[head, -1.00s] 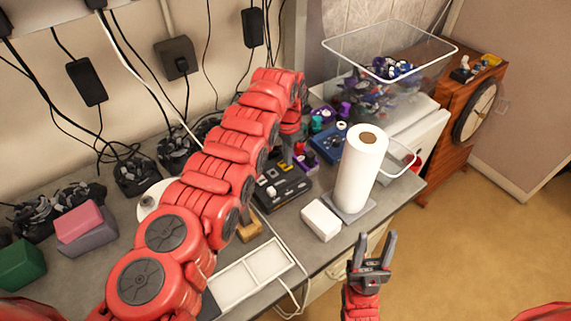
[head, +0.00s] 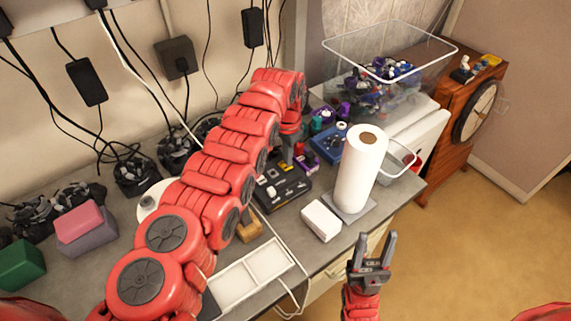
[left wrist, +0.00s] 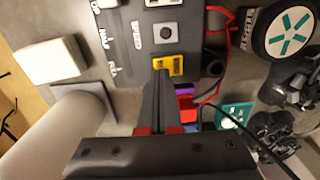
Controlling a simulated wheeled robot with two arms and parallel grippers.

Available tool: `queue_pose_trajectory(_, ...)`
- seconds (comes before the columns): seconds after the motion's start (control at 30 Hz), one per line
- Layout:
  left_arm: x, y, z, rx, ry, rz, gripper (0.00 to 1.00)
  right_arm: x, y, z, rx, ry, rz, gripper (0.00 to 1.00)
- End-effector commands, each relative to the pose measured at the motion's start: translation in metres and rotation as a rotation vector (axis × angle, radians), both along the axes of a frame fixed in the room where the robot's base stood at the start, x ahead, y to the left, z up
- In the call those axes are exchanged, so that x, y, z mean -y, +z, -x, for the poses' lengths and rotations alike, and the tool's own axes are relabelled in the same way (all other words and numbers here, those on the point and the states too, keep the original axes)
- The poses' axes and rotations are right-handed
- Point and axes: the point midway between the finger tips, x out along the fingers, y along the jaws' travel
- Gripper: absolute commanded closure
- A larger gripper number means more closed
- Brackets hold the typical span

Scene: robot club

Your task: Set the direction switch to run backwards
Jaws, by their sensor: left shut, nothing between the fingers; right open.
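A dark control panel (head: 290,192) lies on the bench beneath my left arm. My right gripper (head: 375,242) is open and empty, in front of the bench.
A paper roll (head: 358,172) stands right of the panel, with a white box (head: 321,220) nearby. A white tray (head: 262,262) lies near the front edge. A blue bin (head: 328,143) and a clear tub (head: 390,50) are behind. Cables cross near the panel.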

Motion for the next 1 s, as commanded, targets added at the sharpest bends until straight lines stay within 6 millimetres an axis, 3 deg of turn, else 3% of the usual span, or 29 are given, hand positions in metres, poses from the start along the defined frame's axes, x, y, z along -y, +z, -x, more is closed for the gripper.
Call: queue_pose_trajectory(1.0,-0.0001,-0.0091,0.0001,0.000,0.000,0.000,1.00,0.0000,-0.0080,0.0000,0.000,0.000,0.000,0.50)
